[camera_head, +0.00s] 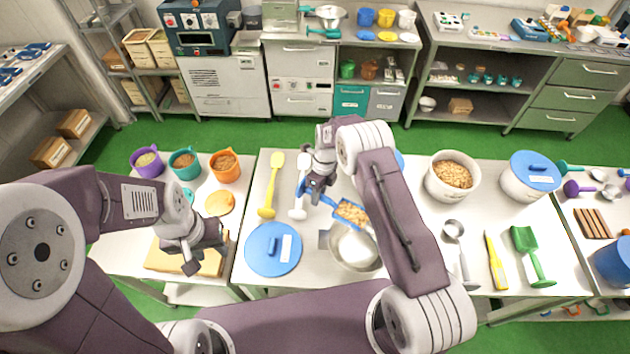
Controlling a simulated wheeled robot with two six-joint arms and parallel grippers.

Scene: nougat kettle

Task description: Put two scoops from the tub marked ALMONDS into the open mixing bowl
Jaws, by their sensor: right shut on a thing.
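My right gripper (317,193) is shut on the handle of a blue scoop (336,205). The scoop's head holds tan almond-like pieces (351,212) and is above the far part of the metal mixing bowl (342,262). The bowl is open, with something pale inside, and partly hidden by the scoop and my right arm. An open white tub (437,187) full of tan pieces stands to the right; its marking is not readable. My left gripper (203,256) looks open and empty, over the left table near a wooden board.
A blue lid (273,250) lies left of the bowl. A lidded white tub (528,180) stands at right. Yellow (271,185) and white spatulas, a metal ladle (455,232), a yellow tool (496,260) and a green scoop (531,255) lie around. Three coloured cups (185,163) stand at left.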

